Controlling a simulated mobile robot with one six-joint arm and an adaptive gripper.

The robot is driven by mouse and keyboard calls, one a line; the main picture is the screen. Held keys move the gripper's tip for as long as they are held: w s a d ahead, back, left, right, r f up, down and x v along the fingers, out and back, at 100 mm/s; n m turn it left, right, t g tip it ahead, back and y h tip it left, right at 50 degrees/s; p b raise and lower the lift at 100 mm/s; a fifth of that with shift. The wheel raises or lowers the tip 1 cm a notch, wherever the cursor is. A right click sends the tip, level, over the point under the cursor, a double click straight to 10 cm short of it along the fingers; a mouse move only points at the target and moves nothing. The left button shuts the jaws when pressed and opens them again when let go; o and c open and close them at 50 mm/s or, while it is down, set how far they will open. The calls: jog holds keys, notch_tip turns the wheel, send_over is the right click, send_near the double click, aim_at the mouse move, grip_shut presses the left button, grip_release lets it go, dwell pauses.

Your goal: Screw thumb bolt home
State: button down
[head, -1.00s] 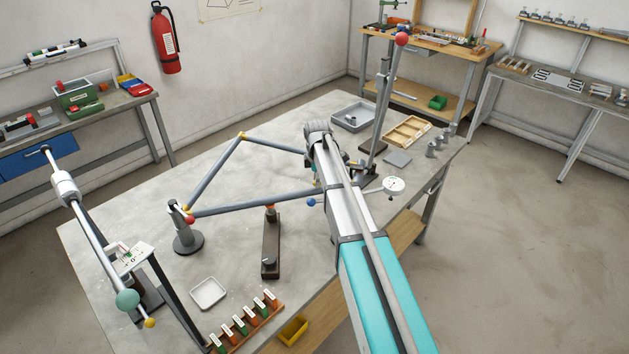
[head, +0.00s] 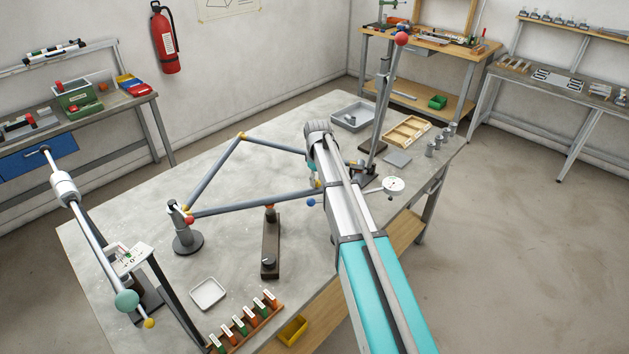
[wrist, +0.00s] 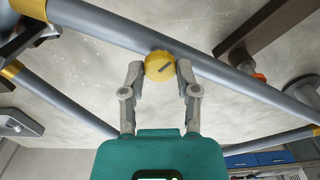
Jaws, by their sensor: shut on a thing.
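The thumb bolt (wrist: 160,67) shows in the wrist view as a round yellow head with a dark mark across it, in front of a grey tube (wrist: 210,68) of the frame. My gripper (wrist: 161,72) is shut on this head, one finger at each side. The bolt's shank and its seat are hidden behind the head, so its depth cannot be told. In the head view the grey tubular frame (head: 250,203) with yellow joints stands over the table. My gripper (head: 313,178) is at its right corner, mostly hidden by my arm.
A post with a red ball (head: 401,39) rises just beyond my arm, with a dial gauge (head: 392,184) near it. A dark block stand (head: 270,245) and a round-based post (head: 187,240) stand left of my arm. The table front is partly clear.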

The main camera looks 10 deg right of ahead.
jog(key=m, duration=0.5)
jog(key=shift+s+d+m, duration=0.1)
jog(key=shift+s+m, duration=0.1)
jog(key=shift+m, duration=0.1)
jog(key=m, duration=0.5)
jog(key=shift+m, duration=0.3)
jog(key=m, duration=1.1)
jog(key=shift+w, duration=0.1)
jog(key=shift+c, duration=1.7)
grip_release()
jog(key=shift+r, duration=0.1)
